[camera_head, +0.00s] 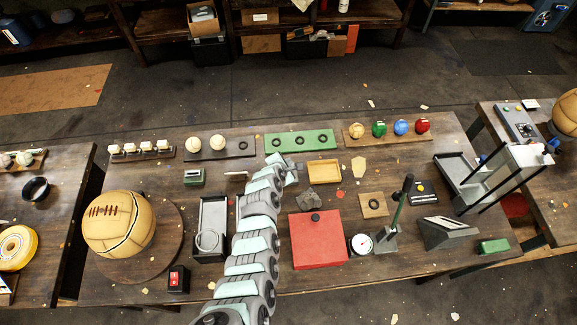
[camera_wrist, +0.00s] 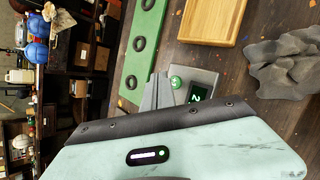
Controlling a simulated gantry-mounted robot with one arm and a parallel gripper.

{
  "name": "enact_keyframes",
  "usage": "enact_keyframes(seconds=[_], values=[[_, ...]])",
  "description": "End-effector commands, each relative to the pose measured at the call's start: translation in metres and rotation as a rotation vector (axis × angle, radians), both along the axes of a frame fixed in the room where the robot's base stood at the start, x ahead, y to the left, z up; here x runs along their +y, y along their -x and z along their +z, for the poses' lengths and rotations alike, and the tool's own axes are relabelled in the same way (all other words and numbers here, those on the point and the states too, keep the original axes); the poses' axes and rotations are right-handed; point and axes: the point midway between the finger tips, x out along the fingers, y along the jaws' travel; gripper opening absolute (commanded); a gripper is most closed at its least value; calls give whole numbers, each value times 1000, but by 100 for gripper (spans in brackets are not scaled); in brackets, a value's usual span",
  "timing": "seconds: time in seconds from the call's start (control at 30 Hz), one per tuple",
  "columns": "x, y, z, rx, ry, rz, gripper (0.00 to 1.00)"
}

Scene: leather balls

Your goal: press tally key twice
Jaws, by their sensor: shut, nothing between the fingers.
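The tally counter is a small grey box with a round green key (camera_wrist: 176,82) and a dark display (camera_wrist: 198,93). The display shows a green digit, sideways in the wrist view, that looks like a 2. My gripper (camera_wrist: 157,92) is shut and empty, its grey fingers right beside the key. I cannot tell whether the fingertips touch the key. In the head view, my gripper (camera_head: 277,160) is at the far end of my arm, by the grey counter box (camera_head: 292,174), which it partly hides.
A green plate with dark rings (camera_head: 300,140) lies behind the counter. A wooden tray (camera_head: 323,170) and a grey rock-like lump (camera_head: 311,199) are close on its right. A red box (camera_head: 318,240) stands nearer. A leather ball (camera_head: 118,223) sits at the left.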

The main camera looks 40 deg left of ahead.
Motion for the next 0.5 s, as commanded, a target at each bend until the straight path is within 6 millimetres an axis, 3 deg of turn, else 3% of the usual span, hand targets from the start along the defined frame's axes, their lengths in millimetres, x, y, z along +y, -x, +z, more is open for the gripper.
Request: enact_keyframes(seconds=[0.3,0.5], values=[[0,0,37,0,0,0,0],[0,0,46,0,0,0,0]])
